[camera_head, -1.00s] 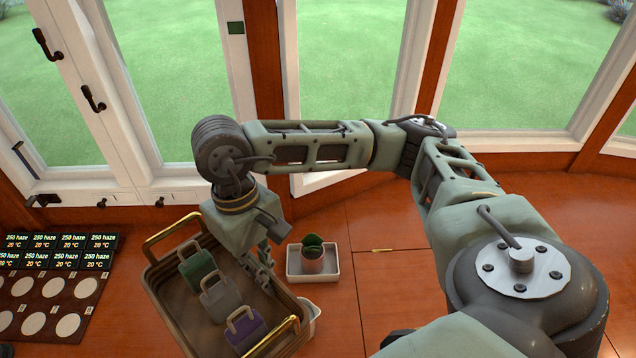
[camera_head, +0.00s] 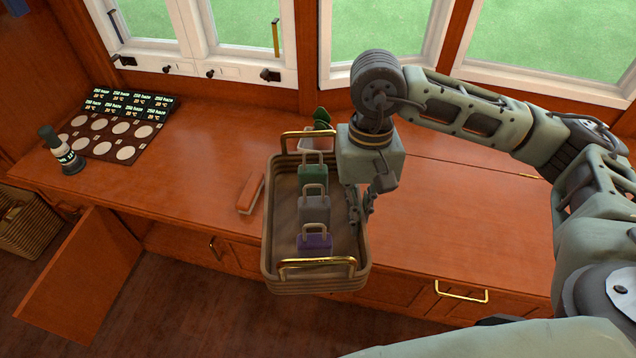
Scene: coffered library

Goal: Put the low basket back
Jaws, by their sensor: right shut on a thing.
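The low basket (camera_head: 269,235) is a brown, woven-looking rectangular basket with a brass handle at its far and near ends. It holds a green, a grey and a purple tagged-looking block with loop handles, in a row. My right gripper (camera_head: 362,205) is shut on the basket's right side wall, pointing down. The basket's near end reaches out past the counter's front edge; I cannot tell if its far part touches the counter. My left gripper is not in view.
An orange-red block (camera_head: 251,194) lies on the counter (camera_head: 190,180) just left of the basket. A potted plant (camera_head: 321,118) stands behind it. A wicker basket (camera_head: 30,225) sits far left.

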